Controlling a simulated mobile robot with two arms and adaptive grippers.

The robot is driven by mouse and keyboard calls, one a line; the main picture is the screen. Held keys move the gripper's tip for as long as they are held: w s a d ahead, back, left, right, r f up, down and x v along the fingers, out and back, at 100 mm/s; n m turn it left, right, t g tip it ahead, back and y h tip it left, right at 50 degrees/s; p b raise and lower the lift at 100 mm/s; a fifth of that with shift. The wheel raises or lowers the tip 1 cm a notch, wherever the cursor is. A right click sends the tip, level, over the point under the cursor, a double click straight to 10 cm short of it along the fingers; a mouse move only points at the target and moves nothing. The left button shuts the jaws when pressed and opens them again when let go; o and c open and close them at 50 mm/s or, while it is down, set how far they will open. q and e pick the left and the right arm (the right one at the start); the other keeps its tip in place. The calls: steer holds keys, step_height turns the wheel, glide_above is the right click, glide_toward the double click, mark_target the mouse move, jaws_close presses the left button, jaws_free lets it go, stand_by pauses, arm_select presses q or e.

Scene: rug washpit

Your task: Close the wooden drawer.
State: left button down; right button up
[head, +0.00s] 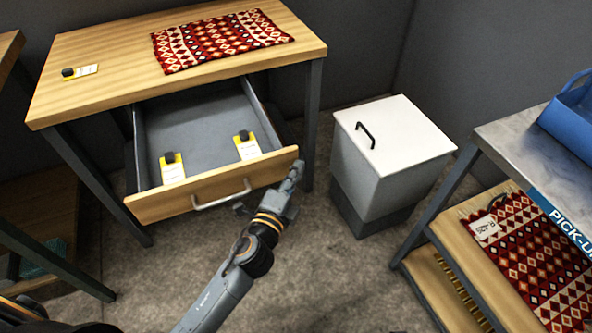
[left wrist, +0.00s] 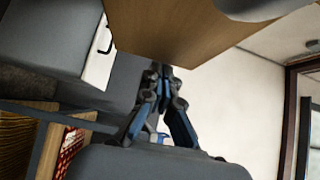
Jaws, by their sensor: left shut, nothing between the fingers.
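The wooden drawer (head: 215,193) is pulled well out from under the wooden-topped table (head: 110,62). Its wooden front has a metal bar handle (head: 222,196), and its grey inside holds two yellow-and-white tags with black tops. My left gripper (head: 296,170) is shut and empty at the right end of the drawer front. In the left wrist view the shut fingertips (left wrist: 160,70) are at the lower edge of the wooden front (left wrist: 180,28). I cannot tell whether they touch it. My right gripper is not in view.
A white-lidded bin (head: 392,140) stands right of the table. A shelf unit (head: 505,145) with a blue crate (head: 572,112) and a folded red rug (head: 535,258) is at the right. Another red rug (head: 222,40) lies on the tabletop. Bare floor (head: 335,265) lies in front.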

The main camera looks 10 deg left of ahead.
mark_target(249, 92)
arm_select(q)
steer(key=shift+w, duration=0.1)
